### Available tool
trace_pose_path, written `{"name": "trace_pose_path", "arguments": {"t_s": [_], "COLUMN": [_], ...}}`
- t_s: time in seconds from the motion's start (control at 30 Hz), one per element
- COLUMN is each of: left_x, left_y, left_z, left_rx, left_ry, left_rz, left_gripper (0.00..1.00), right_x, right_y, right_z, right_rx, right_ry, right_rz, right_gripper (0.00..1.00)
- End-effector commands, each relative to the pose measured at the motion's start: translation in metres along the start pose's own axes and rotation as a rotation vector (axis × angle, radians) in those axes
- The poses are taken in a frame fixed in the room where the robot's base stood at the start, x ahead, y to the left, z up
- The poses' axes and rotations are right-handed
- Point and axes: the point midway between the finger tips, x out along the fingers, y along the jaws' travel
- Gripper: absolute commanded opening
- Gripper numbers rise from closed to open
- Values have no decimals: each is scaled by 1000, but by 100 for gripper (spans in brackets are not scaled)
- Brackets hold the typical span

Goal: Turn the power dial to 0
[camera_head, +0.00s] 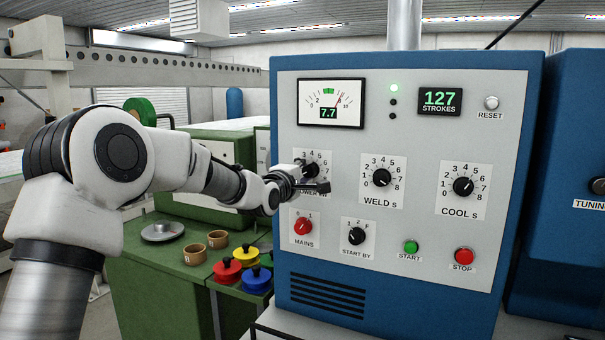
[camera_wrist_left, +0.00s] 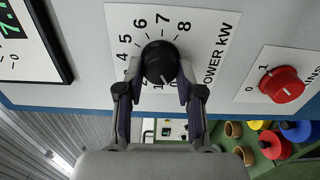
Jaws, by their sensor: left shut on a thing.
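The black power dial (camera_head: 311,169) is at the upper left of the dials on the blue machine's white panel, partly hidden by my left gripper (camera_head: 308,183). In the left wrist view the power dial (camera_wrist_left: 159,60) shows close up, with its scale digits turned sideways. My left gripper (camera_wrist_left: 160,80) is shut on it, one finger on each side. A small white mark shows near the dial's lower edge in that view; which digit it points at is hard to tell. The meter (camera_head: 331,103) above reads 7.7. My right gripper is not in view.
The weld dial (camera_head: 381,177) and cool dial (camera_head: 463,186) are to the right. Below are the red mains knob (camera_head: 302,226), start-by knob (camera_head: 356,235), green start button (camera_head: 411,247) and red stop button (camera_head: 463,256). A green bench (camera_head: 150,285) with several small parts stands left.

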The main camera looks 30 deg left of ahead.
Motion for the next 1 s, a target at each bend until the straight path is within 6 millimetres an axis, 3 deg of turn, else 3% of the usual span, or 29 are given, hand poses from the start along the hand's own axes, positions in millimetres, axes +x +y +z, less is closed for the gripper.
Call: {"name": "trace_pose_path", "arguments": {"t_s": [0.13,0.17,0.2,0.57,0.67,1.0], "left_x": [0,0,0,-4,-17,-99], "left_y": [6,6,6,3,3,3], "left_z": [0,0,0,0,0,2], "left_rx": [2,2,2,0,-2,-1], "left_ry": [1,1,1,0,0,-2], "left_rz": [13,13,13,6,4,7], "left_gripper": [2,47,61,62,62,62], "right_x": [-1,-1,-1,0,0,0], "right_y": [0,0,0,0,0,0], "right_z": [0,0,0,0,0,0], "right_rx": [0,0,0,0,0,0], "right_ry": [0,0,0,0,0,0], "right_rz": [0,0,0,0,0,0], "right_gripper": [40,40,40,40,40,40]}}
